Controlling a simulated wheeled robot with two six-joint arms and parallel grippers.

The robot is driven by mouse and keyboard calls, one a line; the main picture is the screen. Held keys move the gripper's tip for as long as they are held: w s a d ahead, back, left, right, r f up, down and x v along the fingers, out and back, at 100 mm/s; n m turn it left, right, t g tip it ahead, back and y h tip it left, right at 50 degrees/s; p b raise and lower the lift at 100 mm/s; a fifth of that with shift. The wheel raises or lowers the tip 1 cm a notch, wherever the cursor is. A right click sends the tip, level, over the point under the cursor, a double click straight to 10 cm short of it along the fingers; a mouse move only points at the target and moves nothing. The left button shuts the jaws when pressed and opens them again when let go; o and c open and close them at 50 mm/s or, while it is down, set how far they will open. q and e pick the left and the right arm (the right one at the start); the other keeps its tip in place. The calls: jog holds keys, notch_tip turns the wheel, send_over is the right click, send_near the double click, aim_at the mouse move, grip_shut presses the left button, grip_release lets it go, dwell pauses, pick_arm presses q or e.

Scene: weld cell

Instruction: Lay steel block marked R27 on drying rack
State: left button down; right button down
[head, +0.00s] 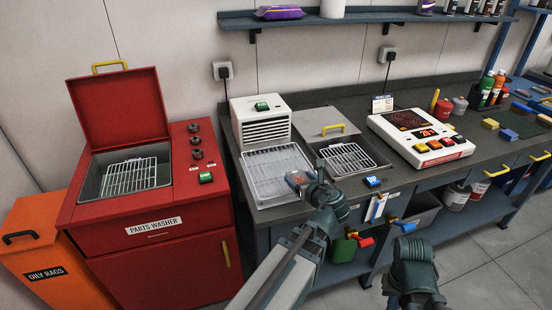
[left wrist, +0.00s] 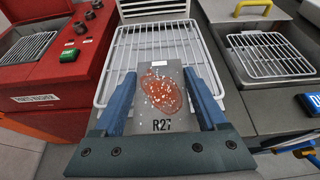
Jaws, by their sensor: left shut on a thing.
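The steel block marked R27 (left wrist: 163,95) is a grey plate with a speckled orange-red patch on its face. My left gripper (left wrist: 160,104) is shut on it, with a blue finger along each side. In the head view the left gripper (head: 300,181) holds the block over the front right part of a wire rack in a pale tray (head: 262,170), which I take for the drying rack. In the left wrist view this rack (left wrist: 128,50) lies beyond and under the block, and looks empty. I cannot tell whether block and rack touch. My right arm shows at lower right; its gripper is not visible.
A white vented unit (head: 262,120) stands behind the rack. To its right is an open basin with another wire rack (head: 348,158), then a hotplate-like device (head: 420,138). The red parts washer (head: 150,225) stands left, lid up. Coloured blocks and bottles crowd the right bench.

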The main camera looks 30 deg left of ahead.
pick_arm(q)
jog(key=b, duration=0.2)
send_over(280, 167)
jog(key=shift+s+d+f, duration=0.4)
jog(key=shift+d+f, duration=0.05)
jog(key=shift+f, duration=0.15)
jog(key=shift+w+a, duration=0.2)
jog(key=shift+a, duration=0.05)
jog(key=f+b, duration=0.3)
jog(key=f, duration=0.1)
jog(key=shift+w+a, duration=0.2)
jog(key=shift+a, duration=0.05)
jog(key=shift+r, duration=0.15)
